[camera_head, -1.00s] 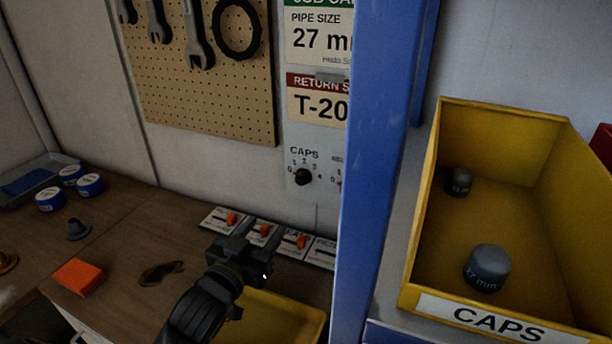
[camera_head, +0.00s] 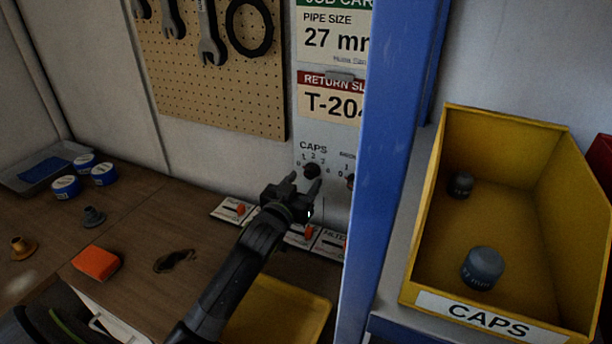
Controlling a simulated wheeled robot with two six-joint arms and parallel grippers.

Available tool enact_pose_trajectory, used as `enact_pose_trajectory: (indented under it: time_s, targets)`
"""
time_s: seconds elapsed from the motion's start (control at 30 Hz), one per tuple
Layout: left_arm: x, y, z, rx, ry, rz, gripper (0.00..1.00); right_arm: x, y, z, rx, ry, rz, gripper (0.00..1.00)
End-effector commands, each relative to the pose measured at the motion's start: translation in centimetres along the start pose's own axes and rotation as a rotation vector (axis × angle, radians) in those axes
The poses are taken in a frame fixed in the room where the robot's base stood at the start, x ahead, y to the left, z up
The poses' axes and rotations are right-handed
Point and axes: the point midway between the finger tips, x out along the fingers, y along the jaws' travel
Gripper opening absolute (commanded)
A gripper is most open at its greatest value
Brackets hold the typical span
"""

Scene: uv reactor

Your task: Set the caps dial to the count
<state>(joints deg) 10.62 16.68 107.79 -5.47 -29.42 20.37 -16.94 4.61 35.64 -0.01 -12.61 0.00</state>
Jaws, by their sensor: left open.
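The caps dial (camera_head: 312,171) is a small black knob on the grey wall panel, under the word CAPS, with numbers around its top. Its pointer is too small to read. My left gripper (camera_head: 305,186) is open and empty, its fingertips just below the dial in the picture; I cannot tell whether they touch it. My right gripper is not in view.
A blue post (camera_head: 385,150) stands right of the dial and hides part of the panel. Switch cards with orange levers (camera_head: 240,209) lie along the bench back. A yellow tray (camera_head: 275,312) is below my arm. An orange block (camera_head: 96,263) and blue-and-white rolls (camera_head: 66,186) are on the left.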

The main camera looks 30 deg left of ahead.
Motion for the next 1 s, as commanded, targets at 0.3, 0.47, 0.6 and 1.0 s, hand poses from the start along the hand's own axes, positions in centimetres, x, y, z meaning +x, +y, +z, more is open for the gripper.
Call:
enact_pose_trajectory:
  time_s: [0.3, 0.47, 0.6, 1.0]
  targets:
    - [2.1, 0.0, 0.0, 0.000, -0.001, 0.000, 0.51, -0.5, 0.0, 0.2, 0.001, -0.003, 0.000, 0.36]
    - [2.1, 0.0, 0.0, 0.000, -0.001, 0.000, 0.51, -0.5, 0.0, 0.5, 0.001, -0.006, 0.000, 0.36]
    - [2.1, 0.0, 0.0, 0.000, -0.001, 0.000, 0.47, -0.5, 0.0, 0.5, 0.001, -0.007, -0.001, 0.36]
    - [2.1, 0.0, 0.0, 0.001, -0.001, 0.000, 0.06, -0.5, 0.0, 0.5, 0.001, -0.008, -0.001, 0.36]
